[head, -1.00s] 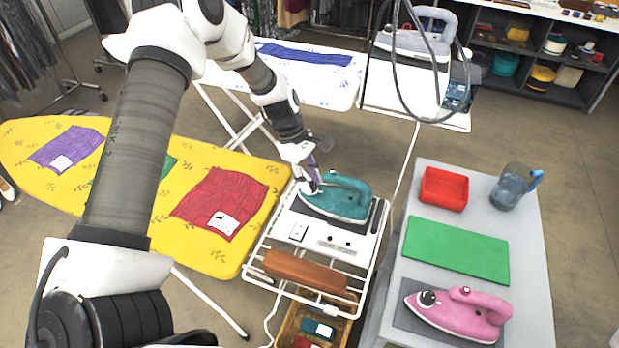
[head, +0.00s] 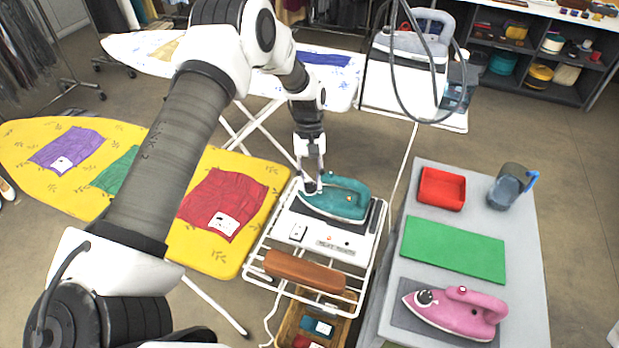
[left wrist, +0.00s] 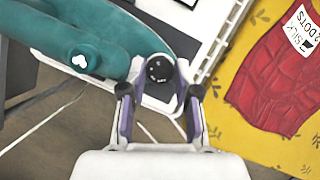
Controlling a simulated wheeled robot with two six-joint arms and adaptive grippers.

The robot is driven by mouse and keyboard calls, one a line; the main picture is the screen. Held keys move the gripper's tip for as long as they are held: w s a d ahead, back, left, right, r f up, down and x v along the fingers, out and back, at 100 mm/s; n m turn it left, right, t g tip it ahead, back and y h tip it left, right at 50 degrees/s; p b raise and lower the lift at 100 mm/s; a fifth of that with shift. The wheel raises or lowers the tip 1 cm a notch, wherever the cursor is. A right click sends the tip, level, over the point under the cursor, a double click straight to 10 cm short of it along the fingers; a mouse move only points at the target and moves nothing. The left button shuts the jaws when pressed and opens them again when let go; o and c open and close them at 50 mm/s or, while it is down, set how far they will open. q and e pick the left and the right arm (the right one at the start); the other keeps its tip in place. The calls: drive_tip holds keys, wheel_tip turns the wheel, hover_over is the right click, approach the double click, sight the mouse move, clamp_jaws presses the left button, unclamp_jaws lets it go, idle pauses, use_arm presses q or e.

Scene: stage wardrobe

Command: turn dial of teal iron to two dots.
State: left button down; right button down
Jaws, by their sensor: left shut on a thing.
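The teal iron (head: 345,201) rests on a dark pad on the white wire-framed stand. Its dark round dial (left wrist: 160,68) sits at its left end, with small pale marks on top. My left gripper (head: 313,187) reaches down from above to that end of the iron. The dial's marks are too small to read. My right gripper is not in view.
A yellow ironing board (head: 235,166) with a red cloth (head: 222,198) stands left; its tag (left wrist: 301,27) shows "SILK" and "DOTS". A grey table (head: 465,187) at right holds a pink iron (head: 462,314), green mat (head: 455,248) and red tray (head: 441,188). A grey iron (head: 411,40) stands behind.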

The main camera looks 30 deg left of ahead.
use_arm(q)
drive_tip(key=shift+w+m+y, duration=0.1)
drive_tip(key=shift+m+y, duration=0.2)
drive_tip(key=shift+m, duration=0.6)
drive_tip(key=c, duration=0.8)
unclamp_jaws()
drive_tip(key=shift+c, duration=0.2)
drive_tip(key=shift+w+f+g, duration=0.1)
drive_tip(key=shift+f+g, duration=0.05)
drive_tip(key=shift+g, duration=0.15)
drive_tip(key=v, duration=1.2)
